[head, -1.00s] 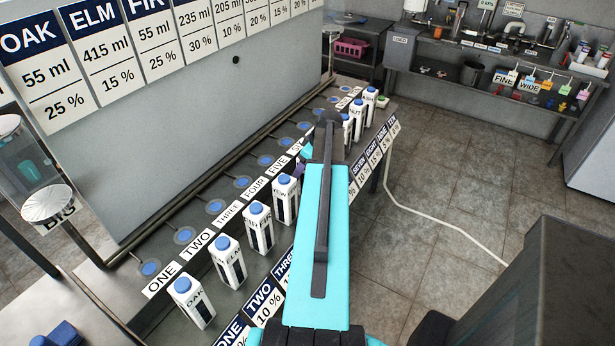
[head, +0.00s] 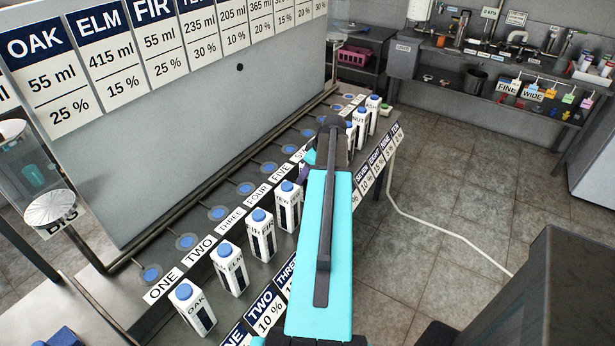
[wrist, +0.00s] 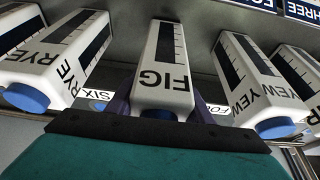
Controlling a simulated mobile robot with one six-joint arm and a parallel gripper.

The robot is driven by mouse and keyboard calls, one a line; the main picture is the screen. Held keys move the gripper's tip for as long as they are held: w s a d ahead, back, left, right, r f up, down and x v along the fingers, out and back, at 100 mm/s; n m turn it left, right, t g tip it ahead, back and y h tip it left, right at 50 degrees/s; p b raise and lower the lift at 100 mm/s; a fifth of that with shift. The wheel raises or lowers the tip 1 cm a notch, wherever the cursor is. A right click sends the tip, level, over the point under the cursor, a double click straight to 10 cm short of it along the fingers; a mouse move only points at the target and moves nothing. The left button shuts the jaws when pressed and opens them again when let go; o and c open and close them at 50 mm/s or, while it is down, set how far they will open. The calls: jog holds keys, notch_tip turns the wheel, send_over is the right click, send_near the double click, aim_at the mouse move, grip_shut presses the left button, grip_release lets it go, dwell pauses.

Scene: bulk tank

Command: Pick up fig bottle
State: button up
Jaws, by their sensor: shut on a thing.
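The fig bottle (wrist: 165,72) is a white bottle with a blue cap, marked FIG and with a dark level strip. In the wrist view it sits in the middle, between the purple fingers of my gripper (wrist: 163,100), which are shut on it. In the head view my turquoise arm hides the fig bottle, and only a bit of my gripper (head: 304,172) shows at the arm's left edge. I cannot tell whether the bottle's base touches the bench.
The rye bottle (wrist: 60,55) stands left of it and the yew bottle (wrist: 255,85) right in the wrist view. The oak (head: 193,310), elm (head: 229,270) and fir (head: 261,235) bottles stand in the same row along the bench. A grey panel (head: 190,140) rises behind.

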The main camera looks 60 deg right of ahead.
jog(key=s+d+r+b, duration=0.2)
jog(key=s+d, duration=0.1)
jog(key=s, duration=0.4)
jog(key=s+d+r+b, duration=0.2)
jog(key=s+d, duration=0.1)
jog(key=s, duration=0.4)
jog(key=shift+s+d, duration=0.3)
jog(key=shift+d, duration=0.05)
jog(key=shift+r, duration=0.25)
